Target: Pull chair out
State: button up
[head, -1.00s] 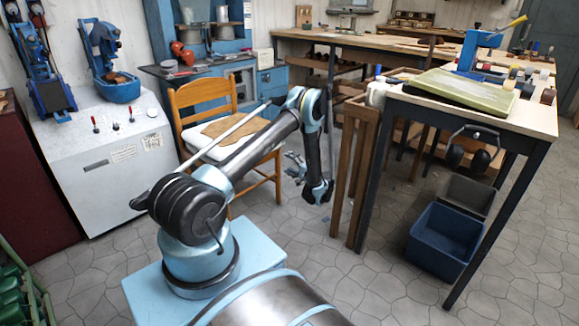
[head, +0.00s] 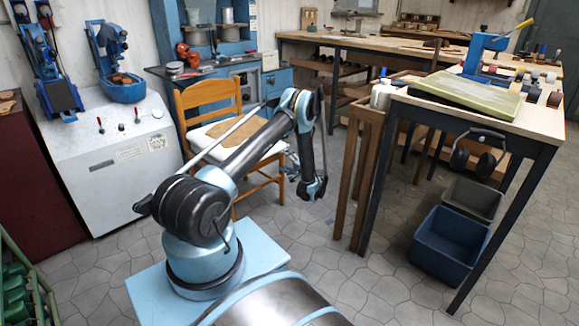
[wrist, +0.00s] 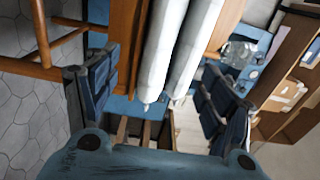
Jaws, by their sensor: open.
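The wooden chair (head: 209,97), with slatted back, white seat and a flat brown piece (head: 228,138) on it, stands left of centre in the head view. My arm crosses in front of it and hides part of its seat and legs. My gripper (head: 287,168) is low at the chair's right side, fingers pointing left. In the wrist view my gripper (wrist: 155,92) is open, a dark blue finger on each side. Orange-brown wooden bars (wrist: 62,72) show at upper left. Two long white rounded shapes (wrist: 165,50) extend toward the gap between the fingers; I cannot tell whether they touch.
A workbench (head: 550,118) with dark legs stands at right, blue (head: 440,250) and grey bins beneath. Wooden uprights (head: 345,190) stand close right of my gripper. A white machine cabinet (head: 100,150) is left of the chair, a blue workstation (head: 275,83) behind. Stone floor is open in front.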

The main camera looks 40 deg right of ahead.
jog(key=w, duration=1)
jog(key=shift+a, duration=0.3)
jog(key=shift+w, duration=0.1)
grip_shut()
